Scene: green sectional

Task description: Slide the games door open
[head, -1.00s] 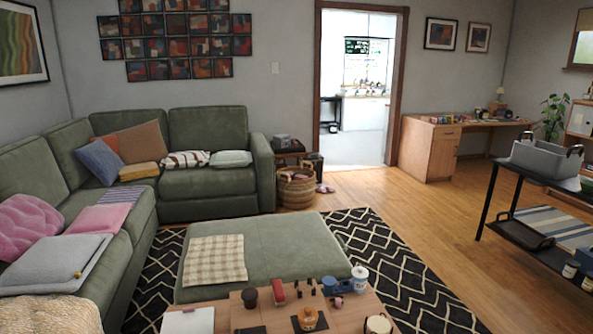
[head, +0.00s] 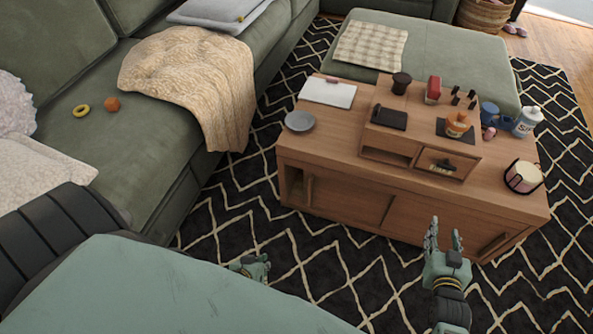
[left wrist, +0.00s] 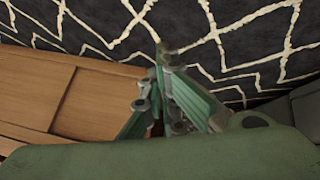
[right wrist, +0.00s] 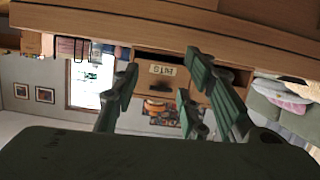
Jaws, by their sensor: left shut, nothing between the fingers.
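The wooden coffee table (head: 420,218) has sliding door panels along its front. The left panel (head: 345,205) has an upright handle (head: 309,191), with a dark gap at the table's left end. The right panel (head: 440,226) has a slanted handle (head: 493,245). No games label is readable on either. My left gripper (head: 262,262) is shut and empty, low over the rug in front of the table's left end, partly hidden by my arm. The left wrist view shows its fingers (left wrist: 152,88) near the wooden front. My right gripper (head: 443,235) is open and empty before the right panel.
A small organiser (head: 420,150), a grey dish (head: 299,121), a candle (head: 523,176) and cups stand on the tabletop. The green sofa (head: 150,150) is at left and the ottoman (head: 445,70) behind. Patterned rug (head: 330,245) lies bare before the table.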

